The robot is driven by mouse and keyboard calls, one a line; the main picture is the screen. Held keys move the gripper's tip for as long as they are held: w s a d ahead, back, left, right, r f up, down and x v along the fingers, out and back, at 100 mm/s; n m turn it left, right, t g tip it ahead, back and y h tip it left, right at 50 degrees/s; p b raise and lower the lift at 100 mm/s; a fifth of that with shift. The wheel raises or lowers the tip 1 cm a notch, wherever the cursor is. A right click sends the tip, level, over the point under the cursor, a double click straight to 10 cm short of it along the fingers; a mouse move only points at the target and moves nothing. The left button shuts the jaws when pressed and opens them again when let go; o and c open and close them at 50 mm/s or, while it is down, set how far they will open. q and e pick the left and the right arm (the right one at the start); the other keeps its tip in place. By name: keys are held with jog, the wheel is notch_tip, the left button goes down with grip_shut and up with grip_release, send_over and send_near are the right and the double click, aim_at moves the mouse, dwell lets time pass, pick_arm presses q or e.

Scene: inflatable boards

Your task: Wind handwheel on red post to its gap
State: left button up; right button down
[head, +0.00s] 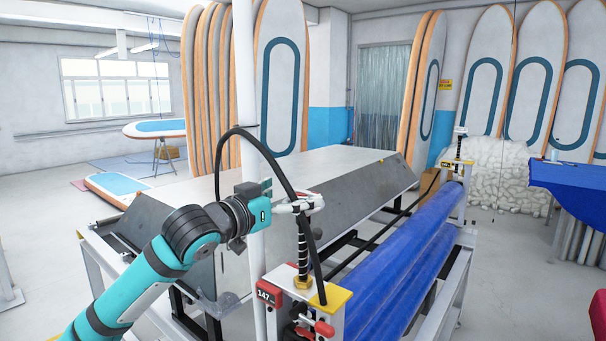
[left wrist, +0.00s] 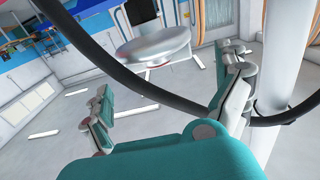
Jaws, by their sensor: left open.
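The near post (head: 331,304) carries a red counter (head: 268,293) reading 147 and a yellow-topped block. A threaded spindle (head: 303,250) rises upright from it. In the head view my left gripper (head: 306,203) is at the spindle's top and hides most of what is there. In the left wrist view a silver round handwheel (left wrist: 155,47) shows ahead, between the directions of the two spread fingers. My left gripper (left wrist: 170,105) is open with nothing held. I cannot tell whether a finger touches the wheel. My right gripper is not in view.
A white pole (head: 246,90) stands just behind my left wrist, and a black hose (head: 283,175) loops past the gripper. Blue rollers (head: 410,255) run to a far post with a yellow counter (head: 447,164). A grey table (head: 325,180) lies behind.

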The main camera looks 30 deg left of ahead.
aim_at(301, 191)
pick_arm(q)
jog(key=w+p, duration=0.1)
jog(key=w, duration=0.3)
jog(key=shift+w+d+p, duration=0.2)
jog(key=shift+w+p, duration=0.1)
jog(key=shift+p, duration=0.1)
jog(key=c, duration=1)
